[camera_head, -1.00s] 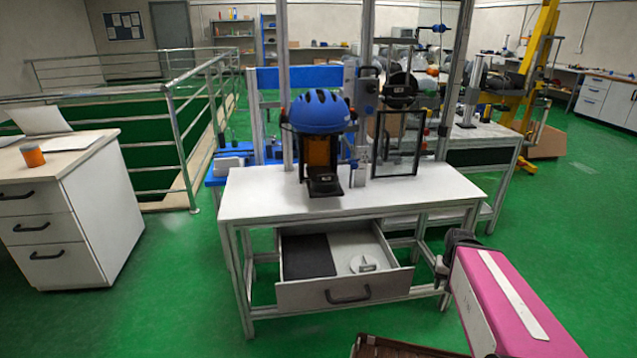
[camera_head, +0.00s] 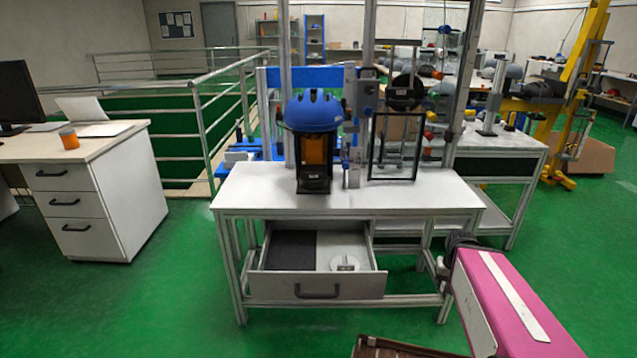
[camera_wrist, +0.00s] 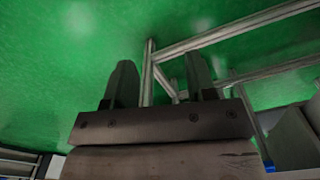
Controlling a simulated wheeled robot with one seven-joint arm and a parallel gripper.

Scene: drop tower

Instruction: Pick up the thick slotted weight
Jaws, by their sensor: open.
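A pale grey round piece that looks like the slotted weight (camera_head: 345,264) lies in the right part of the open drawer (camera_head: 317,287), under the white-topped bench. Its thickness and slot are too small to make out. My gripper shows in the wrist view (camera_wrist: 159,65), with two dark fingers apart and nothing between them. Green floor and bench-frame bars are behind the fingers; the weight is not seen there. In the head view, the end of my arm is right of the drawer, apart from the weight.
The bench top (camera_head: 245,195) carries the drop tower with a blue helmet (camera_head: 314,111) and a black frame (camera_head: 393,147). A dark mat (camera_head: 290,250) covers the drawer's left part. A white cabinet (camera_head: 130,205) stands left. Green floor is clear between cabinet and bench.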

